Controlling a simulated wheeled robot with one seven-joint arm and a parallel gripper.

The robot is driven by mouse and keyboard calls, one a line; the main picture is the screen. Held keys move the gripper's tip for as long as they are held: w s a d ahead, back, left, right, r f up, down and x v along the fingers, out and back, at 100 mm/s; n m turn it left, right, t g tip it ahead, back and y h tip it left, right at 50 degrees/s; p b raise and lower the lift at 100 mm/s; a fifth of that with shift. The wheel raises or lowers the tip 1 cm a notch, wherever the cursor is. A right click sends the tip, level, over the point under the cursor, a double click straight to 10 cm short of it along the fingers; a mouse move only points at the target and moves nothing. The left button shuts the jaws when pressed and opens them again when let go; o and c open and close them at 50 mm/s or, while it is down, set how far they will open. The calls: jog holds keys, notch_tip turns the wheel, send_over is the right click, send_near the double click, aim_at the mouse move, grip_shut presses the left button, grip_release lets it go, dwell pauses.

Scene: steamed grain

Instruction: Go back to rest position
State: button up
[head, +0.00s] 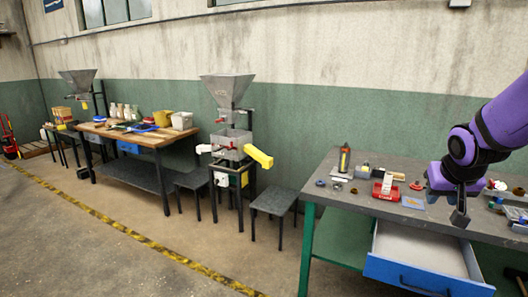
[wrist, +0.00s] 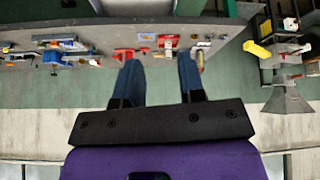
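My purple arm reaches in from the right in the head view. My gripper (head: 460,214) hangs down above the front part of the grey workbench (head: 330,190). The wrist view also shows my gripper (wrist: 158,62), with its two blue fingers set well apart and nothing held between them. In that view the bench top and its small items lie beyond the fingertips, apart from them.
A blue-fronted drawer (head: 425,277) stands open below the bench. A red-and-white item (head: 386,187) and several small parts lie on top. A hopper machine (head: 230,130), stools and a wooden table (head: 135,136) stand to the left. The floor in front is clear.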

jog(key=s+a+r+n+y, duration=0.1)
jog(key=s+a+r, duration=0.3)
jog(key=s, duration=0.5)
jog(key=s+a+r+n+y, duration=0.1)
jog(key=s+a+r+n, duration=0.1)
jog(key=s+a+r, duration=0.3)
jog(key=s+a, duration=0.3)
jog(key=s, duration=0.2)
jog(key=shift+r+y, duration=0.3)
